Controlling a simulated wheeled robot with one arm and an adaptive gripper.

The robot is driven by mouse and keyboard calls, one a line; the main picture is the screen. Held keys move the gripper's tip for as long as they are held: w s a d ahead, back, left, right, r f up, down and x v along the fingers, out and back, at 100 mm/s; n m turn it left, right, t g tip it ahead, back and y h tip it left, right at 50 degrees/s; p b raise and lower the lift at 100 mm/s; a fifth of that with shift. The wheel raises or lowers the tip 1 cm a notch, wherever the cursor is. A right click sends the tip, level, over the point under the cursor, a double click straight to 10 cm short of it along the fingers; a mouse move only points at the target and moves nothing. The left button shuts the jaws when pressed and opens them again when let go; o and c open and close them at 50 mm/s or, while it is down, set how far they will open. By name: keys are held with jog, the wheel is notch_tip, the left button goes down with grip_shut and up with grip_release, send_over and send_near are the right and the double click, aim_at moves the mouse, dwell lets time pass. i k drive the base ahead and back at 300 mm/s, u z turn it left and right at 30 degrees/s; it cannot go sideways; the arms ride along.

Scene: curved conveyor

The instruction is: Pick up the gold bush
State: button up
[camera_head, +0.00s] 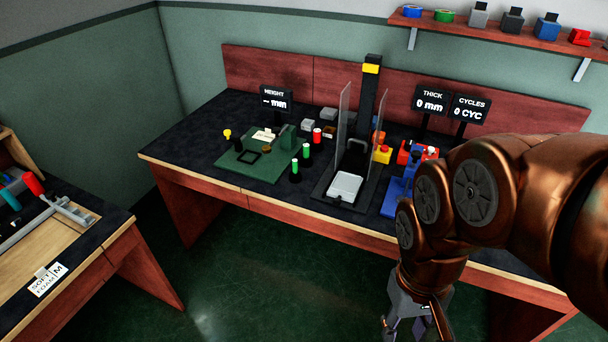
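A small brownish-gold round piece (266,148), which looks like the gold bush, sits on the green mat (237,168) on the dark bench top. It is too small to make out its shape well. My gripper (404,332) hangs at the bottom edge of the view, in front of the bench and well to the right of the mat. It is far from the gold piece. Its fingertips are cut off by the frame, so I cannot tell whether it is open or holds anything.
A press with clear guards (343,130) stands right of the mat. Green-topped posts (295,166), a red-topped post (317,135) and a yellow-topped post (227,134) stand around the mat. A blue fixture (394,199) is near my arm. Open floor lies before the bench.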

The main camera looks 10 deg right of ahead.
aim_at(329, 133)
jog(key=u, duration=0.95)
jog(key=i, duration=0.95)
jog(key=z, duration=0.3)
jog(key=i, duration=0.65)
jog(key=z, duration=0.8)
jog(key=i, duration=0.25)
jog(key=z, duration=0.35)
